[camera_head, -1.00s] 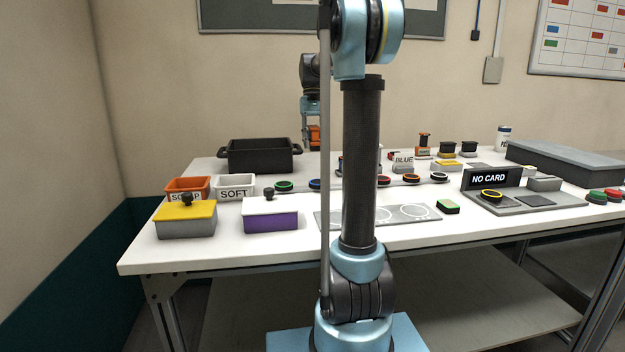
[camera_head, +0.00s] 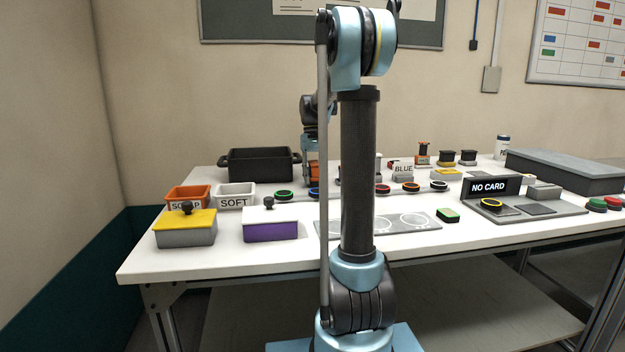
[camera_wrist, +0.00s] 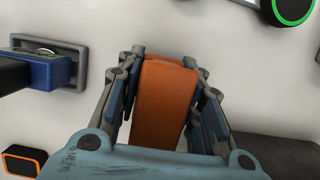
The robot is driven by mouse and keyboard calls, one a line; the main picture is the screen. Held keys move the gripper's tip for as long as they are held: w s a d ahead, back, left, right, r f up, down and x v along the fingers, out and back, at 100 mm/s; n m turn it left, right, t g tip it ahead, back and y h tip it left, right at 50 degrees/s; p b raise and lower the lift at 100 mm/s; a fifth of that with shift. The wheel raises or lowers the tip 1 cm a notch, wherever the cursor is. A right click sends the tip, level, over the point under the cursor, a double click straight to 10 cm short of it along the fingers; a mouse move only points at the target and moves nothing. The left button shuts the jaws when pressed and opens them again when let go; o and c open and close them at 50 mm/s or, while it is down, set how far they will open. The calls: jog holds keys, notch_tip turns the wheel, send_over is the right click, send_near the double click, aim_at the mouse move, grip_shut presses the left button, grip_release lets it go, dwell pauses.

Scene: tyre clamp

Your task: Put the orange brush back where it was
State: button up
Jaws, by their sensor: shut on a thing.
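My gripper (camera_wrist: 168,72) is shut on the orange brush (camera_wrist: 163,105), which shows as an orange block between the two fingers in the wrist view. In the head view, my gripper (camera_head: 312,158) is behind my arm column, towards the back of the table, right of the black pot. Only a small orange part of the brush (camera_head: 313,171) shows there, low over the table. I cannot tell whether its underside touches the table.
In the wrist view, a blue block with a dark handle (camera_wrist: 48,72) sits at a grey frame (camera_wrist: 75,48) on the left. A green-ringed button (camera_wrist: 292,8) is top right. The black pot (camera_head: 260,161) stands left of my gripper. My column hides part of the table.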

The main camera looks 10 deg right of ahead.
jog(key=shift+f, duration=0.25)
jog(key=o, duration=0.9)
jog(key=shift+o, duration=0.2)
jog(key=v, duration=1.2)
jog(key=shift+r, duration=0.15)
